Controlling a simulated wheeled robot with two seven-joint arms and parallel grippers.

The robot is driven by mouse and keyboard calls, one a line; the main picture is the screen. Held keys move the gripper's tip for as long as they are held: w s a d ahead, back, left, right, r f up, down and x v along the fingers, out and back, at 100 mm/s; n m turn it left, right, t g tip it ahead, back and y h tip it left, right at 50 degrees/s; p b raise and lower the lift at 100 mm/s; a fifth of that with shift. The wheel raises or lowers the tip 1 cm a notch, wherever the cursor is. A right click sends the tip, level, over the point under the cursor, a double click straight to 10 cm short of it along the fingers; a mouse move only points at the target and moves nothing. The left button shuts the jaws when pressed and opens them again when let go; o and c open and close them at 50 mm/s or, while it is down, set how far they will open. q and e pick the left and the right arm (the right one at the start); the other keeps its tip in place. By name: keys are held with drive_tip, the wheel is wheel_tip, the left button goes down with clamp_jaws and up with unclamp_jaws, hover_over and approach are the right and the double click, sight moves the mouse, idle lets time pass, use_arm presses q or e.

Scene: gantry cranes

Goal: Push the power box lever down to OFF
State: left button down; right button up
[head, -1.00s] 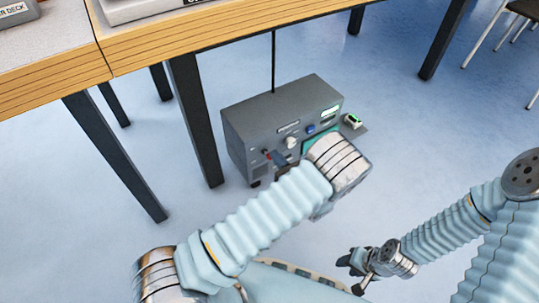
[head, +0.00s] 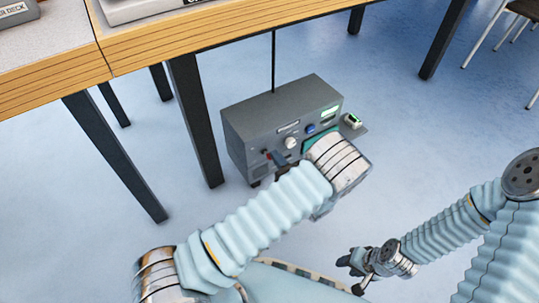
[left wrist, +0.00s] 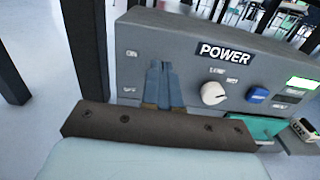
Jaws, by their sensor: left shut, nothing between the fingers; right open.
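The grey power box (head: 290,112) stands on the floor beneath the wooden table. In the left wrist view its front (left wrist: 190,45) carries a POWER label, with small ON and OFF marks at its left side. My left gripper (head: 274,157) is shut and empty, its fingers at the left part of the box front. In the left wrist view the left fingers (left wrist: 163,80) cover the area beside the ON and OFF marks. The lever is hidden behind them there, so its position cannot be told. My right gripper (head: 354,272) is open, low and away from the box.
A white knob (left wrist: 213,93) and a blue button (left wrist: 257,95) sit right of the left fingers. A small device (head: 352,120) is at the box's right end. A black table leg (head: 196,120) stands close left of the box.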

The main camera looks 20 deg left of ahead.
use_arm(q)
drive_tip(key=shift+w+a, duration=0.1)
drive_tip(key=shift+a, duration=0.05)
drive_tip(key=shift+w+a, duration=0.4)
drive_tip(key=shift+a, duration=0.05)
drive_tip(key=shift+f, duration=0.1)
wheel_tip(320, 180, down, 4)
drive_tip(key=b, duration=0.3)
drive_tip(key=shift+f+b, duration=0.15)
drive_tip(key=shift+b, duration=0.25)
idle(0.6)
drive_tip(key=r+v, duration=0.1)
drive_tip(key=v, duration=0.6)
drive_tip(key=shift+p, duration=0.45)
idle(0.3)
